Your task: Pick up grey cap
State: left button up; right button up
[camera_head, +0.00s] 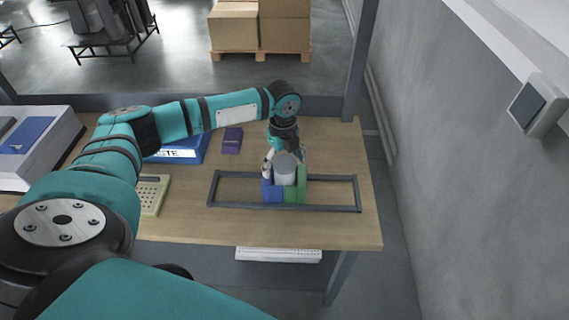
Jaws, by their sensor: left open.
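My left gripper (284,157) reaches down from behind, with one finger at the left and one at the right of the cap. The gripper is open. I cannot tell whether the fingers touch the cap. My right gripper is not in view.
The dark frame (334,209) lies on the wooden table (330,232). The table's right side is clear. A grey wall (470,180) stands at the right.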

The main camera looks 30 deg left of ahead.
pick_arm(q)
jog(key=shift+c, duration=0.5)
jog(key=c, duration=1.2)
jog(key=shift+o, duration=0.2)
jog(key=shift+r, duration=0.1)
